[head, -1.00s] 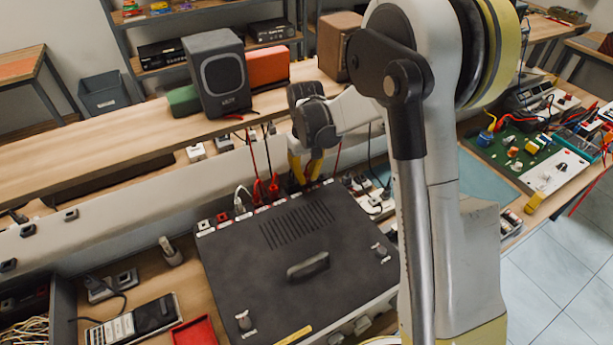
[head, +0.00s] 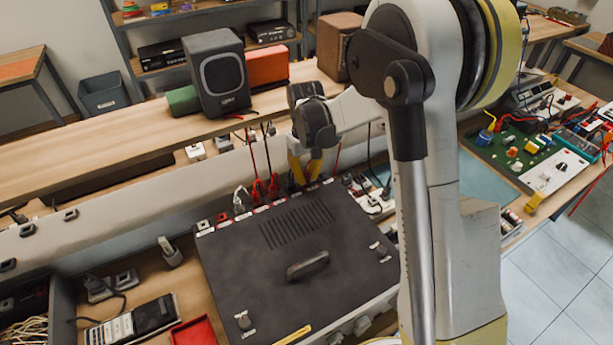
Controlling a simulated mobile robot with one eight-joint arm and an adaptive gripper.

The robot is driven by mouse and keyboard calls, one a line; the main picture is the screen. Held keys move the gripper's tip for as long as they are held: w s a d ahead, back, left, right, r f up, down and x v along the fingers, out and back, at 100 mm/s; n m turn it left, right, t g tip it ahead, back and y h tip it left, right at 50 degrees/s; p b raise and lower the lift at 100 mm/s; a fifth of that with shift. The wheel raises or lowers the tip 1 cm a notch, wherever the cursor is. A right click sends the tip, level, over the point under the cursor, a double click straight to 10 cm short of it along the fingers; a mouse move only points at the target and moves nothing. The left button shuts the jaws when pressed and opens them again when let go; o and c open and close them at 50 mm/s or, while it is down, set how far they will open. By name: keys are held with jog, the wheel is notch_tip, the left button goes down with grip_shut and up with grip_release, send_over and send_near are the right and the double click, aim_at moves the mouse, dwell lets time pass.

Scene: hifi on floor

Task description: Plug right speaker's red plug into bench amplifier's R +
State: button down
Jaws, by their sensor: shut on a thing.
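The bench amplifier (head: 310,252) is a wide black box with a top handle and a row of labelled terminals along its back edge. The label R + is too small to read. My gripper (head: 305,178), with yellow fingers pointing down, is at the right part of that terminal row. It is shut on what seems to be the red plug, which the fingers hide; whether it is in a terminal I cannot tell. A red cable (head: 338,154) hangs just right of the fingers. The brown speaker (head: 337,46), probably the right one, stands on the shelf behind, partly behind my arm.
Red plugs (head: 266,188) and a whitish plug (head: 240,200) with cables crowd the amplifier's back edge left of my gripper. A black speaker (head: 217,73) stands on the raised shelf (head: 100,150). Adapters and cables (head: 368,192) lie to the right.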

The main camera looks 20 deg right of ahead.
jog(key=shift+s, duration=0.15)
jog(key=shift+w+r+p, duration=0.2)
jog(key=shift+r+p, duration=0.5)
jog(key=shift+r, duration=0.2)
jog(key=shift+r+p, duration=0.95)
jog(key=shift+r, duration=0.6)
